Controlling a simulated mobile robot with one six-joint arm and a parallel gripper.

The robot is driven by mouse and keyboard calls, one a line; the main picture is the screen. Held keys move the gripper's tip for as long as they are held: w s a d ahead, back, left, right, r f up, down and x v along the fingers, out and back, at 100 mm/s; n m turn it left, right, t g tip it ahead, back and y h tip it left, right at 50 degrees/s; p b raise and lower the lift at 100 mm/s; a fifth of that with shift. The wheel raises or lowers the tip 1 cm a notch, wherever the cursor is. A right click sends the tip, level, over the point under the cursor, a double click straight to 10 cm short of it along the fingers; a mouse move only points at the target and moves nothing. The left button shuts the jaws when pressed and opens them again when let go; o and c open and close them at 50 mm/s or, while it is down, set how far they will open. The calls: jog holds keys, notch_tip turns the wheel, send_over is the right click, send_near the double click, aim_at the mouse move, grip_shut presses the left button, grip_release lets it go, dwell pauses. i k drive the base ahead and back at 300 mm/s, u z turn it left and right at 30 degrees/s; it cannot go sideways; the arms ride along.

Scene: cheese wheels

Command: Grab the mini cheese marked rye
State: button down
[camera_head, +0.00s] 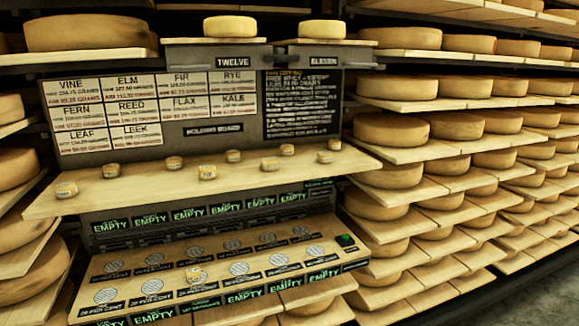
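Several mini cheeses stand on a pale wooden shelf (130,195). One is at the far left (67,189), one in the middle (207,171) and one at the right end (334,144). They seem to carry small labels, but the writing is too small to read, so I cannot tell which one is marked rye. The card reading RYE (238,78) is in the top row of the board behind the shelf. My gripper is not in view.
The lower panel has several round grilles and a green button (346,240). Signs reading EMPTY (188,215) run beneath the shelf. A black notice (302,104) hangs at the board's right. Racks of large cheese wheels (391,131) flank the station.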

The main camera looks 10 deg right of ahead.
aim_at(270, 164)
jog(key=z, duration=0.1)
jog(key=k, duration=0.35)
jog(key=u, duration=0.1)
jog(key=i, duration=0.85)
jog(key=z, duration=0.95)
